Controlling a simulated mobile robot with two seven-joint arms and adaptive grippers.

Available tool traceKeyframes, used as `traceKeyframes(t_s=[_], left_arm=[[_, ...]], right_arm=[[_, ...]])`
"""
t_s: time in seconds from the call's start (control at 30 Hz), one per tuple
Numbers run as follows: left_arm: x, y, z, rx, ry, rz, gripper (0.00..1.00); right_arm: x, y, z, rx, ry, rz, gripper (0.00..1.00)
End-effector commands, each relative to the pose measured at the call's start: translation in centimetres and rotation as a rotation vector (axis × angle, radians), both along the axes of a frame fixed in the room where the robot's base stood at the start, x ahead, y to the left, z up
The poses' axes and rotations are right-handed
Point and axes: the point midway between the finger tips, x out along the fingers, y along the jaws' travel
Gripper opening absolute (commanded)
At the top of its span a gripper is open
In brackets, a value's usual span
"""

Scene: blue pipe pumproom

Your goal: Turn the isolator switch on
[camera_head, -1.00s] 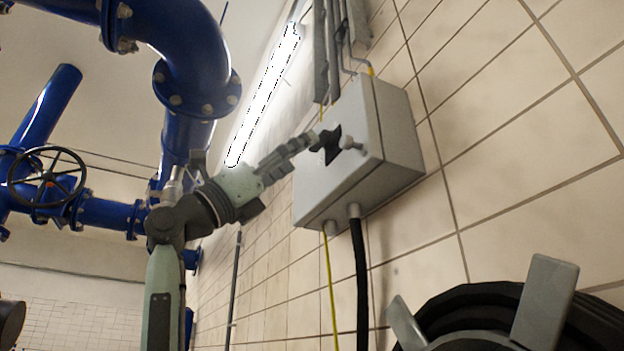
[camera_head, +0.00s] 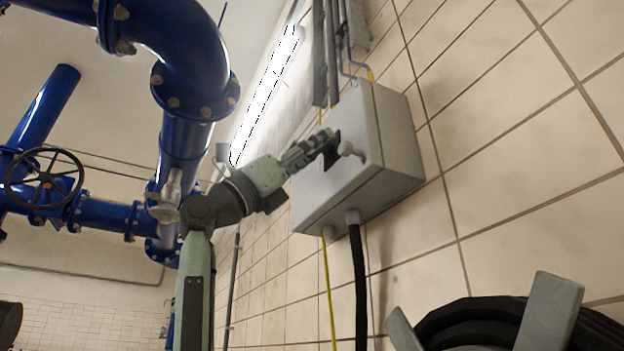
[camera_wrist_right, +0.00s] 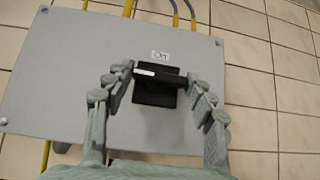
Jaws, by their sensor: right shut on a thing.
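The isolator switch is a black handle on a square black base on the front of a grey box (camera_head: 325,193). In the right wrist view the switch (camera_wrist_right: 155,92) has its handle lying nearly level, with a pale mark at its left end. A small white label (camera_wrist_right: 160,55) above it seems to read "ON". My right gripper (camera_head: 326,141) is at the box front, its fingers on both sides of the handle. In the right wrist view the gripper (camera_wrist_right: 160,77) is shut on the handle, fingertips at its two ends. My left gripper is out of view.
A black cable (camera_head: 359,285) and a yellow cable (camera_head: 328,285) hang below the box. Blue pipes (camera_head: 190,60) stand left, and a coiled black hose (camera_head: 470,320) is at lower right.

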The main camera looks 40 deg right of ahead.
Motion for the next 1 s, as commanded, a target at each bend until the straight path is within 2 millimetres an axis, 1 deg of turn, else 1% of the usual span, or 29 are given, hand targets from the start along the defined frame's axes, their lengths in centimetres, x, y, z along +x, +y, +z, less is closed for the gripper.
traceKeyframes(t_s=[0.03, 0.1, 0.27, 0.43, 1.0], left_arm=[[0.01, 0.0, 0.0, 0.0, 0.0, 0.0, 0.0], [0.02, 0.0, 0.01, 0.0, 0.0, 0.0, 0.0], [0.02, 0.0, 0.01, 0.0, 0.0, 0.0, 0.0], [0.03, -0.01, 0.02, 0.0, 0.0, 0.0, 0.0], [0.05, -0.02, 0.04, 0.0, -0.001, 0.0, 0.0]], right_arm=[[0.02, 0.02, -0.01, 0.0, 0.0, 0.0, 0.32], [0.02, 0.02, -0.01, 0.0, 0.0, 0.0, 0.26], [0.04, 0.01, -0.01, -0.003, -0.009, -0.001, 0.26], [0.14, 0.01, 0.03, -0.02, -0.059, -0.001, 0.26], [0.5, -0.11, 0.22, -0.139, -0.436, -0.002, 0.26]])
